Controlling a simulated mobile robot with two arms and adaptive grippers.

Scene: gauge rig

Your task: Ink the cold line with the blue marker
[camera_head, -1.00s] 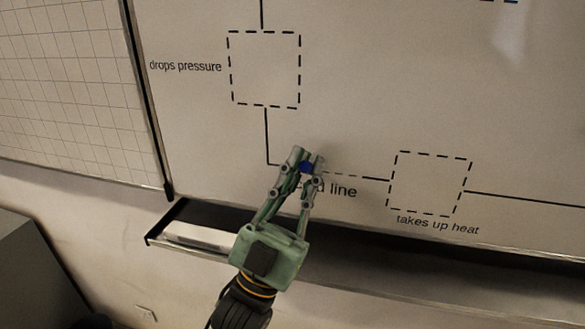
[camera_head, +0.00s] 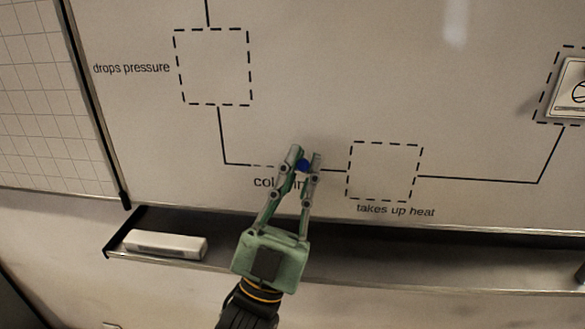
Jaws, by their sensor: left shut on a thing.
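My left gripper (camera_head: 305,157) is shut on the blue marker (camera_head: 304,166), of which only a small blue part shows between the fingertips. It is at the whiteboard, over the cold line (camera_head: 262,166), a thin, faint broken stretch between the solid corner line at left and the "takes up heat" box (camera_head: 384,171). The fingers hide the right part of this stretch and some letters of the "cold line" label (camera_head: 266,182). I cannot tell whether the tip touches the board, and no blue ink shows. My right gripper is not in view.
A dashed "drops pressure" box (camera_head: 214,67) is at upper left. A picture card (camera_head: 572,86) sits in a dashed box at the right edge. Below the board runs a tray (camera_head: 350,272) with a white block (camera_head: 165,244) on it. A gridded panel (camera_head: 40,110) is at left.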

